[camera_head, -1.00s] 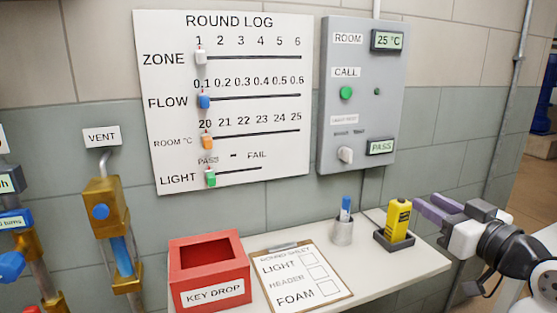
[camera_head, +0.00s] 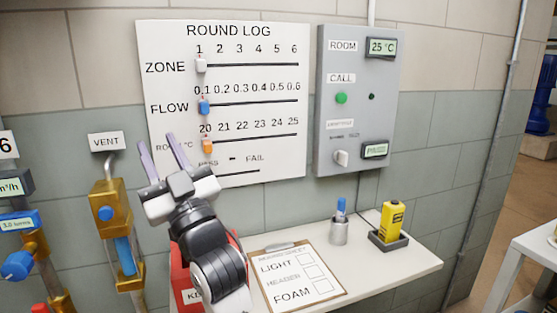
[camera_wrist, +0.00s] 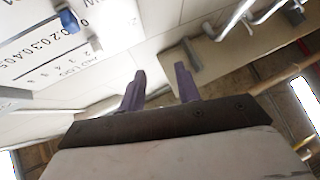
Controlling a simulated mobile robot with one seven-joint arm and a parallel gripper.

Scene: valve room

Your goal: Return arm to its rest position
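My gripper (camera_head: 162,160) is in front of the lower left part of the round log board (camera_head: 240,60), above the red key drop box (camera_head: 180,270). Its two purple fingers stand apart with nothing between them, and they also show in the wrist view (camera_wrist: 160,88). The room slider (camera_head: 207,144) and flow slider (camera_head: 204,106) show just right of the fingers. I cannot tell whether the gripper touches the board.
A shelf (camera_head: 415,257) holds a clipboard (camera_head: 297,278), a pen cup (camera_head: 339,231) and a yellow device (camera_head: 391,220) in a dark holder. A grey panel (camera_head: 360,105) hangs on the wall. Brass vent pipework (camera_head: 105,208) stands at left. A white table (camera_head: 520,265) is at right.

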